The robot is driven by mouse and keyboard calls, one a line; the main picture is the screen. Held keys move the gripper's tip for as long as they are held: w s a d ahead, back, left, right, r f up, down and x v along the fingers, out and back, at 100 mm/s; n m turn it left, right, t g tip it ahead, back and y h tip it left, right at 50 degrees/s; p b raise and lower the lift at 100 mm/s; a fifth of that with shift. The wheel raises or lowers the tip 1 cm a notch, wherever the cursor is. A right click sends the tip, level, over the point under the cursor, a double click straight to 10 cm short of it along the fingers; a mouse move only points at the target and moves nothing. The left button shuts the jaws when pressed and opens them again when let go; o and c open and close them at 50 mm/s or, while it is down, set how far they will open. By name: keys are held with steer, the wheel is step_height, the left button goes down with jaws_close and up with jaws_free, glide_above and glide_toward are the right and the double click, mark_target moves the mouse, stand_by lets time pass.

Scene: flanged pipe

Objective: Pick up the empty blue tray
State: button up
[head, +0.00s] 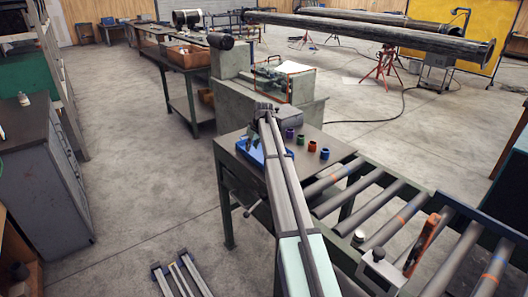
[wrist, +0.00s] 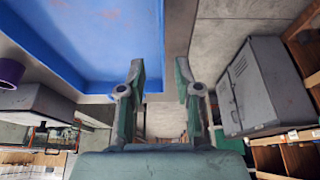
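The blue tray (head: 251,152) lies on the near workbench in the head view, largely hidden behind my arm. In the wrist view the blue tray (wrist: 95,35) fills the upper left, and the part of its inside that shows is empty. My gripper (wrist: 161,72) is open there, with nothing held between its two fingers. I cannot tell whether either finger touches the tray. In the head view my gripper is hard to make out at the arm's far end.
Purple (head: 289,133), green (head: 300,140), red (head: 312,146) and blue (head: 325,153) cups stand right of my arm on the workbench (head: 335,145). A roller conveyor (head: 400,215) adjoins at the lower right. Open floor (head: 150,160) lies left of the bench.

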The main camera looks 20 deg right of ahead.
mark_target(249, 154)
steer(key=shift+p+x, duration=1.4)
steer(key=shift+x, duration=1.8)
steer(key=shift+a+r, duration=0.1)
steer(key=shift+a, duration=0.1)
jaws_close()
